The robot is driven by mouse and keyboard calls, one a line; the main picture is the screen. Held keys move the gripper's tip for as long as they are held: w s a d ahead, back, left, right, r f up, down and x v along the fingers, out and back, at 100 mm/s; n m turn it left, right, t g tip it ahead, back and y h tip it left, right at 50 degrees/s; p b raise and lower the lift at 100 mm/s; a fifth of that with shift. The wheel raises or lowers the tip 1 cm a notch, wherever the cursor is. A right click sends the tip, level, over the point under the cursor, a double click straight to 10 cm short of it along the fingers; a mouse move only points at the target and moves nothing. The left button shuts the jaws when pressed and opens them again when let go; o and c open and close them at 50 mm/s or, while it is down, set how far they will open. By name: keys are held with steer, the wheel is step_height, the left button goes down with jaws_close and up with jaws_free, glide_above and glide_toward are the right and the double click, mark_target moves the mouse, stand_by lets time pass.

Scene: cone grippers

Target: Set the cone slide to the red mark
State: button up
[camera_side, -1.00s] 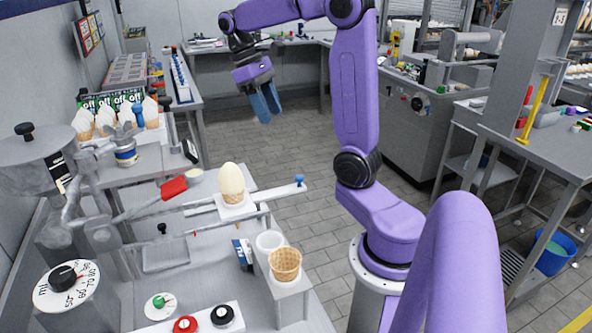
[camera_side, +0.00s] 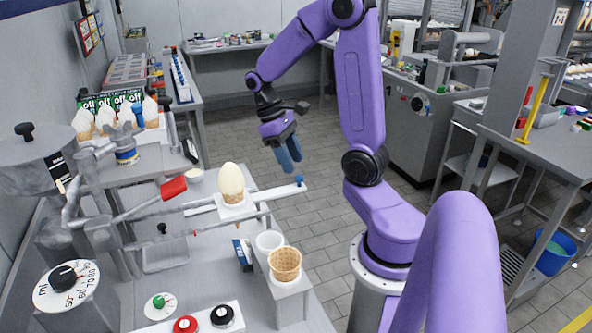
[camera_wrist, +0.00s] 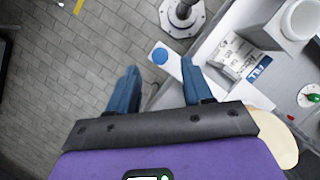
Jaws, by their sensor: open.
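The cone slide is a pale flat bar (camera_side: 268,192) with a blue knob (camera_side: 299,180) at its right end. A cone topped with cream-coloured ice cream (camera_side: 231,180) stands upright in its white holder (camera_side: 237,211). My gripper (camera_side: 288,160) is open and empty, just above and left of the knob in the side view. In the wrist view the blue knob (camera_wrist: 160,56) shows between and beyond my fingers (camera_wrist: 160,88), apparently apart from them. A small red spot (camera_side: 195,233) is visible near the lower rail; I cannot tell if it is the mark.
A white cup (camera_side: 269,242) and an empty waffle cone (camera_side: 285,263) stand in front. A dial (camera_side: 66,283) and buttons (camera_side: 186,324) are at lower left. Floor right of the knob is clear.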

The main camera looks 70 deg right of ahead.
mark_target(299, 176)
steer(key=shift+x, duration=1.9)
steer(key=shift+c, duration=0.3)
jaws_close()
steer(key=shift+w+a, duration=2.5)
steer(key=shift+w, duration=0.05)
steer(key=shift+o, duration=0.3)
jaws_free()
steer(key=v, duration=1.7)
steer(key=shift+r, duration=0.25)
